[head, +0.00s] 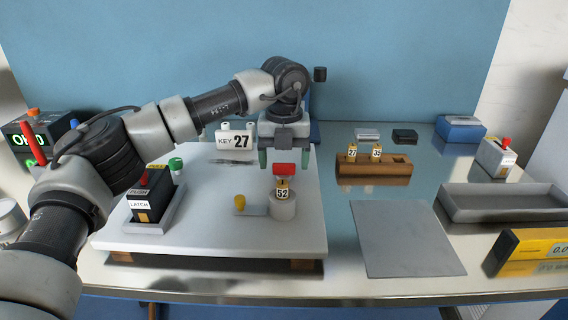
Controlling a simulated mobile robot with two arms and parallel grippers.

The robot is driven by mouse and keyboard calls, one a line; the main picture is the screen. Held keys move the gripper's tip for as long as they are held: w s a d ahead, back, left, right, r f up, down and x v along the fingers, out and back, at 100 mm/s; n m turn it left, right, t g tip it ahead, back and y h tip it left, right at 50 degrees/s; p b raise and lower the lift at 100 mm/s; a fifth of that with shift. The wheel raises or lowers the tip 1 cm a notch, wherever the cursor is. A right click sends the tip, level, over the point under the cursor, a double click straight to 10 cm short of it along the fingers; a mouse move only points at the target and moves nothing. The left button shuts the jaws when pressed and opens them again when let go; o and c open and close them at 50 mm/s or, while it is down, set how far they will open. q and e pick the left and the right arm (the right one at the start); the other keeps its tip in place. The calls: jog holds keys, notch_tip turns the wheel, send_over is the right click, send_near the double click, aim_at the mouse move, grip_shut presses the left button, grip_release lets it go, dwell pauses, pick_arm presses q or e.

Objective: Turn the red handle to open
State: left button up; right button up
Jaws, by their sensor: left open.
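A red handle (285,169) tops a small stand with a tag reading 52 (282,192), set on a round grey base (283,208) on the white board (220,235). My left gripper (287,158) points down over it. Its greenish fingers are open, one on each side of the red handle, at about its height or slightly above; I cannot tell whether they touch it. A yellow knob on a small plate (240,203) sits just left of the base. A dark block labelled LATCH (147,198) stands at the board's left. My right gripper is not in view.
A sign reading KEY 27 (234,140) stands behind. A wooden block with two numbered tags (373,168), a grey mat (405,240), a grey tray (505,205) and a yellow meter (530,252) are to the right. A red stick (33,137) rises at far left.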

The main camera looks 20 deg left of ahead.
pick_arm(q)
jog(key=shift+f, duration=0.6)
jog(key=c, duration=0.9)
jog(key=shift+c, duration=0.2)
